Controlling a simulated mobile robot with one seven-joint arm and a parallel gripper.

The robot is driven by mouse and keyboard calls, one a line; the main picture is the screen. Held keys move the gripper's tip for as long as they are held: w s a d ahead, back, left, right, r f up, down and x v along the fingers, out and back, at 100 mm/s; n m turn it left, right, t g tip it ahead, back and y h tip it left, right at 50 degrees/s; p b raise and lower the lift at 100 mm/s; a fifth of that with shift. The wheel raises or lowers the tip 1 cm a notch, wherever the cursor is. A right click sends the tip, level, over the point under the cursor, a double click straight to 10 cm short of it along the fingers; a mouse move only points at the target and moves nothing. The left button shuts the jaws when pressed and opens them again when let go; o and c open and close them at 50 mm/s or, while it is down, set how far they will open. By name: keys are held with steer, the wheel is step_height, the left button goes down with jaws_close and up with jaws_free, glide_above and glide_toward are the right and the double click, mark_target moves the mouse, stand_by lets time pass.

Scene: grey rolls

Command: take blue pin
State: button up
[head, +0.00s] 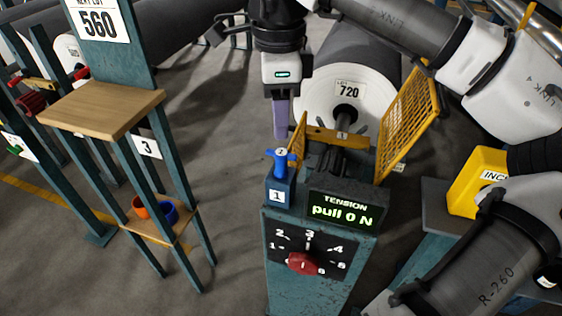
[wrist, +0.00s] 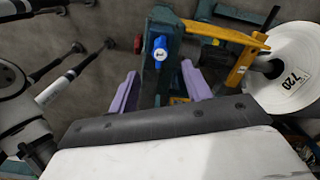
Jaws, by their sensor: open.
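The blue pin (head: 281,163) has a crossbar handle and a white round mark on top. It stands upright in a dark blue block labelled 1 (head: 279,193), on top of the teal tension post (head: 322,270). My gripper (head: 280,134) hangs just above the pin, pointing down, with its purple fingers overlapping in the head view. In the wrist view the two purple fingers of my gripper (wrist: 160,72) are spread apart and empty. The pin (wrist: 160,49) shows there beyond the fingertips, roughly between them. Its lower shaft is hidden in the block.
A tension display (head: 343,210) reads "pull 0 N", above a red dial knob (head: 303,263). A yellow mesh guard (head: 409,120) and a large roll marked 720 (head: 348,75) stand behind. A wooden shelf (head: 101,107) is at left. A yellow box (head: 477,182) is at right.

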mark_target(281, 152)
step_height(281, 152, down, 10)
steer(key=shift+d+r, duration=0.1)
steer(key=shift+r, duration=0.15)
jaws_close()
stand_by(0.5)
steer(key=shift+r, duration=0.15)
